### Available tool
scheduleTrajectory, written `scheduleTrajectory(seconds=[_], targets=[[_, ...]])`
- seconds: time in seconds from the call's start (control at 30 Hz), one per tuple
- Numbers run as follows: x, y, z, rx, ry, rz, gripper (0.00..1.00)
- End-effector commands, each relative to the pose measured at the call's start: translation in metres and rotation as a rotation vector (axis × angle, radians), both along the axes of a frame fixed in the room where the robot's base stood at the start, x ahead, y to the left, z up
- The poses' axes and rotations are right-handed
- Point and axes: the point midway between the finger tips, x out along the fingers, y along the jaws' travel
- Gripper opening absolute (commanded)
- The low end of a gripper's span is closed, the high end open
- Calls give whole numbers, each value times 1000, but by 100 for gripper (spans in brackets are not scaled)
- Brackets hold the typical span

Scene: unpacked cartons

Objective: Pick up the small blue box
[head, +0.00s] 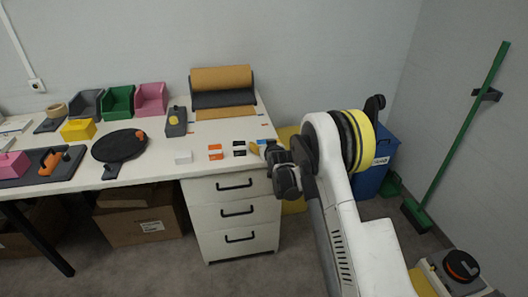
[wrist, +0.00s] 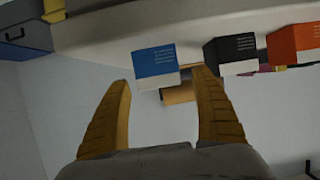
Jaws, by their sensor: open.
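The small blue box (wrist: 156,66) has a white lower face and some printed lines. In the wrist view it sits upper middle, ahead of the fingers and roughly between their tips. My gripper (wrist: 161,80) is open, its two yellow fingers apart with nothing held between them. I cannot tell whether the fingertips have reached the box's sides. In the head view my gripper (head: 265,149) is at the right front of the white desk, and the blue box there is largely hidden by it.
A black box (wrist: 231,54) stands close beside the blue one, with an orange box (wrist: 294,45) beyond it. In the head view a white box (head: 183,157) stands left of the orange box (head: 215,152). A paper roll (head: 222,80) lies behind. A drawer unit (head: 232,213) is below.

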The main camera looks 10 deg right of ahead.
Motion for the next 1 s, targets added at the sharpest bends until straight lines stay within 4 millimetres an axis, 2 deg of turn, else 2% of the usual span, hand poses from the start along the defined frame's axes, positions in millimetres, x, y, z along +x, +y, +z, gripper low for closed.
scheduleTrajectory(seconds=[0.13,0.37,0.5,0.53,0.87,1.0], targets=[[13,0,-6,0,0,0,75],[13,0,-5,0,0,0,73],[13,0,-5,0,0,0,30],[13,0,-5,0,0,0,27],[13,0,-5,0,0,0,26],[13,0,1,0,0,0,26]])
